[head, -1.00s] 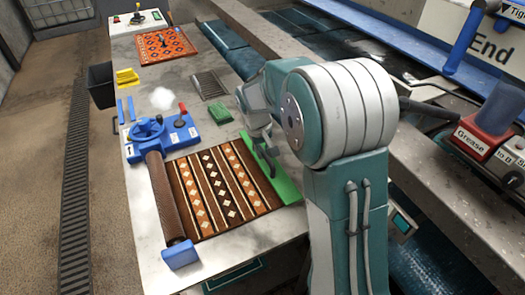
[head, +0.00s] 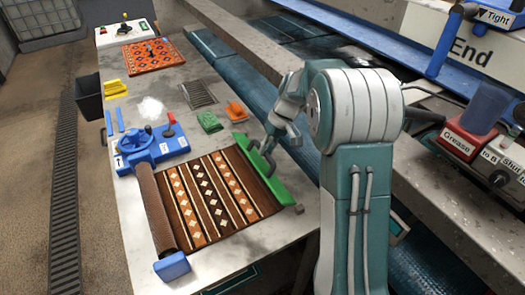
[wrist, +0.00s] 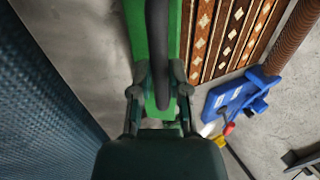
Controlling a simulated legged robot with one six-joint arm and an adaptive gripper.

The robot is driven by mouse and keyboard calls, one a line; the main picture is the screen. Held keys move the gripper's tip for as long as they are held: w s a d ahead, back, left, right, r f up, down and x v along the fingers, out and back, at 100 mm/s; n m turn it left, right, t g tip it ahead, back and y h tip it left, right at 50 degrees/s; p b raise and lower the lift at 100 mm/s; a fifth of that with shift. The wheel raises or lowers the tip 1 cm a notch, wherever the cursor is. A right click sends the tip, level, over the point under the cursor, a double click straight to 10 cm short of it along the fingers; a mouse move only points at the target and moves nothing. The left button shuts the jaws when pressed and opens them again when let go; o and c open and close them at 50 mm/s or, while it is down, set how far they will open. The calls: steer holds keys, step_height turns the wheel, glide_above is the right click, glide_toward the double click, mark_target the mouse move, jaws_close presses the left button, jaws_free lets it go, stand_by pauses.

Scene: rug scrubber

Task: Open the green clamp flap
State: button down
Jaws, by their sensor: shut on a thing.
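The green clamp flap (head: 276,186) is a long bar along the right edge of the striped rug (head: 213,192), with a dark curved handle (head: 262,160) on it. In the head view it looks tilted up on edge; I cannot tell by how much. My gripper (head: 270,146) is at the handle near the flap's far end. In the wrist view the green flap (wrist: 140,35) and its dark handle (wrist: 158,50) run up from between my fingers (wrist: 159,92), which are shut on the handle. The exact contact is partly hidden.
A blue crank unit (head: 153,148) stands left of the rug, beside the brown roller (head: 157,205). A green brush (head: 209,122) and an orange brush (head: 236,111) lie beyond the flap. A grey block (head: 299,209) is at its near end. A teal belt lies to the right.

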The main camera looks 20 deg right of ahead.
steer(key=shift+d+y, duration=0.25)
steer(key=shift+y, duration=0.05)
steer(key=c, duration=0.6)
jaws_free()
steer(key=shift+f, duration=0.1)
steer(key=v, duration=1.2)
